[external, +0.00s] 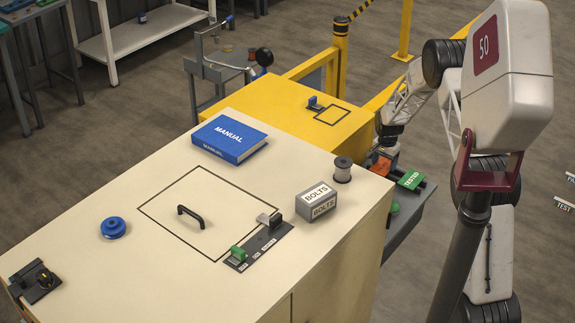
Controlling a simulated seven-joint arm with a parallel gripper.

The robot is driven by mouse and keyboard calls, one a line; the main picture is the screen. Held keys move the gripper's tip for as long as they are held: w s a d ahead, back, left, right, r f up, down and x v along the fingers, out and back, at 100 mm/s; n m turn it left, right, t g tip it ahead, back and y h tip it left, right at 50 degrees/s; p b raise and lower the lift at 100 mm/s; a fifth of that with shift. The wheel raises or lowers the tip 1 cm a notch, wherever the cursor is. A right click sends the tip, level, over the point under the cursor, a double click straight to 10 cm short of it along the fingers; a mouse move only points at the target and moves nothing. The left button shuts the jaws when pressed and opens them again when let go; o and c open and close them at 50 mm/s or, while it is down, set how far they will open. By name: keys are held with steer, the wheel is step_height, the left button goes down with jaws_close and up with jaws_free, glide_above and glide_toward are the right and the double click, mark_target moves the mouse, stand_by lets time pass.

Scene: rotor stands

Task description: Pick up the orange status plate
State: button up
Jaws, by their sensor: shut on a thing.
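The orange status plate (380,166) is at the right of the external view, just past the right edge of the cream cabinet top. My gripper (386,151) points down at it from above and is shut on it. The fingers and part of the plate are small and partly hidden, and I cannot tell whether the plate is clear of what lies beneath. A green plate marked TESTED (411,180) is just to the right of the orange one.
The cream cabinet top (95,270) holds a blue manual (229,138), a grey BOLTS box (316,202), a spool (342,170), a black handle (190,215), a blue round part (113,228) and a small dark panel (259,246). A yellow cabinet (265,100) stands behind. A grey shelf (404,217) lies below my gripper.

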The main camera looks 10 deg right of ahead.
mark_target(384, 165)
steer(key=shift+r, duration=0.6)
step_height(384, 165, up, 2)
steer(key=shift+r, duration=0.1)
steer(key=s+r, duration=0.1)
steer(key=s, duration=1.5)
steer(key=shift+r, duration=0.15)
steer(key=shift+d, duration=0.1)
